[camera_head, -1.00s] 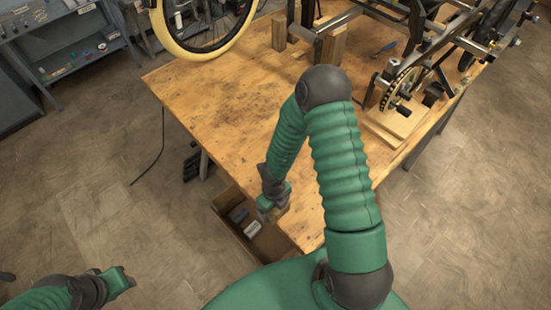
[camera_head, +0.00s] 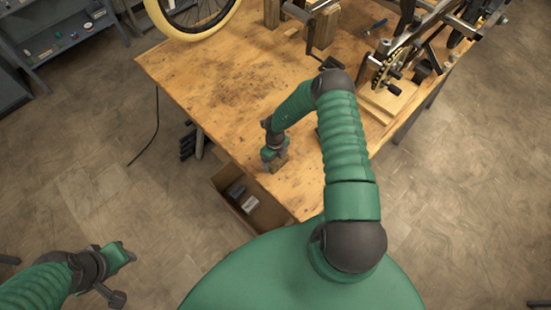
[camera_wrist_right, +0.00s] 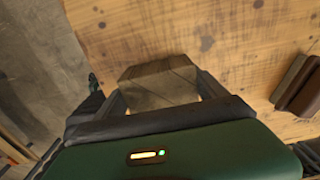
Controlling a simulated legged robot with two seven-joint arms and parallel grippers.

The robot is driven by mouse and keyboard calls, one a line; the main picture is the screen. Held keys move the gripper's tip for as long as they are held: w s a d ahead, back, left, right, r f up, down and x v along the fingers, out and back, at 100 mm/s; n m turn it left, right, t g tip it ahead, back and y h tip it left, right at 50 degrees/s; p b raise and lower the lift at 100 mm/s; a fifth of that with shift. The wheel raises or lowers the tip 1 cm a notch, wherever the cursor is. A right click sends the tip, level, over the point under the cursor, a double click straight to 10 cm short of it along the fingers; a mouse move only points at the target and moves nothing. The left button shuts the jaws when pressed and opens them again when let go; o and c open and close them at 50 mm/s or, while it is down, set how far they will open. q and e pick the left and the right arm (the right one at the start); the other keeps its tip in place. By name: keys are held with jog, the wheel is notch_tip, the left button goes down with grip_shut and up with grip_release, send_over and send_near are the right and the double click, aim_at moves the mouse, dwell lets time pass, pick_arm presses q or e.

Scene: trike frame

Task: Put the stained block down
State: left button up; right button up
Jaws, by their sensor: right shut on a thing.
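My right gripper (camera_head: 274,157) is low over the front left part of the wooden workbench (camera_head: 215,90). It is shut on a wooden block (camera_head: 279,164), which shows between its fingers in the right wrist view (camera_wrist_right: 158,82) with a dull, greyish-brown face. The block is over the bench top, close to the front edge. I cannot tell whether it touches the wood. My left gripper (camera_head: 128,254) is over the floor at the lower left, away from the bench; its fingers are too small to read.
An open box (camera_head: 262,215) with grey items stands below the bench's front edge. A brown object (camera_wrist_right: 299,86) lies on the bench, right of the block. The trike frame (camera_head: 420,40), wooden supports (camera_head: 325,27) and a wheel (camera_head: 195,20) occupy the back. The middle left is clear.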

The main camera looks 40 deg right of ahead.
jog(key=shift+s+d+f, duration=0.15)
jog(key=shift+d+f, duration=0.1)
jog(key=o, duration=1.3)
jog(key=shift+d, duration=0.3)
jog(key=shift+c, duration=0.2)
jog(key=shift+o, duration=0.9)
jog(key=shift+s+d+f, duration=0.1)
jog(key=shift+d, duration=0.25)
pick_arm(q)
jog(key=shift+d, duration=0.5)
pick_arm(e)
jog(key=shift+a, duration=0.45)
